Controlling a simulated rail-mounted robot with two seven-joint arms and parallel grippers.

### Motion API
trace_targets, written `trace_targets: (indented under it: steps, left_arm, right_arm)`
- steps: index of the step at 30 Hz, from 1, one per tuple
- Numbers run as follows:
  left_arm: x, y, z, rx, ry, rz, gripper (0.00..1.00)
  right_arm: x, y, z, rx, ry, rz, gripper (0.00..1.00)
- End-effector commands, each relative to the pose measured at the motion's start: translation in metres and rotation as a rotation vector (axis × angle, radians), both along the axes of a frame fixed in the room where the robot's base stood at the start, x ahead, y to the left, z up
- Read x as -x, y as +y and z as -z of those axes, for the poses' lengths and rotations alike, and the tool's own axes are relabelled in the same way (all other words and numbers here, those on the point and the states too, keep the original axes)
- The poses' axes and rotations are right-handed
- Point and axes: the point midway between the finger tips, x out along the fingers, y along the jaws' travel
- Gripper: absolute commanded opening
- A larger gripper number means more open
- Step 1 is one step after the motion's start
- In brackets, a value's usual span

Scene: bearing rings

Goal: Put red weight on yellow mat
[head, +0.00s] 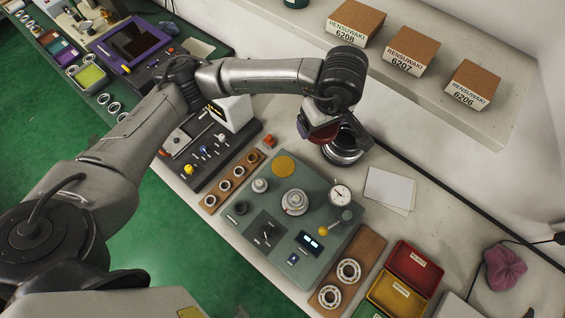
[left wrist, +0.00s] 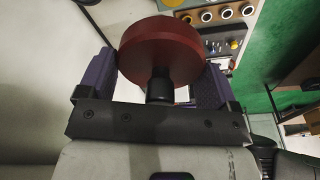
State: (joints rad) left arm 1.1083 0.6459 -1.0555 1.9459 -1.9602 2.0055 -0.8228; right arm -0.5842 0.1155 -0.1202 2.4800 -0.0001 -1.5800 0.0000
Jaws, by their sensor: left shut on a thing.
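The red weight (left wrist: 160,48) is a thick dark-red disc with a black stem. In the left wrist view it sits between the two purple fingers of my left gripper (left wrist: 157,84), which is shut on it. In the head view the weight (head: 323,132) shows partly under the wrist, above the bench; my left gripper is mostly hidden there. The yellow mat (head: 283,166) is a flat round disc on the back corner of the grey-green test plate, in front and to the left of the held weight. Nothing lies on it. My right gripper is not in view.
A silver cylinder (head: 343,151) stands close beside the held weight. The test plate (head: 325,205) carries a dial gauge (head: 340,194) and a round silver fixture (head: 295,202). A wooden ring tray (head: 232,180) lies left. White sheets (head: 390,190) lie right; boxes stand on the shelf behind.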

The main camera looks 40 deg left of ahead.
Motion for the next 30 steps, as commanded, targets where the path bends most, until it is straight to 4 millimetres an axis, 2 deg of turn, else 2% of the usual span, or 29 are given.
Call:
trace_targets:
  steps: [1,17,30]
  left_arm:
    - [0.0,-0.001,0.011,0.0,-0.001,-0.106,0.39]
    - [0.006,-0.009,0.097,0.0,0.005,-1.383,0.39]
    - [0.015,-0.015,0.174,-0.001,0.01,-2.529,0.39]
  right_arm:
    - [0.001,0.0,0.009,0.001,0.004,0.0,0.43]
    - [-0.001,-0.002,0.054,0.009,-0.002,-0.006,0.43]
    - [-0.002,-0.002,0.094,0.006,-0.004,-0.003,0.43]
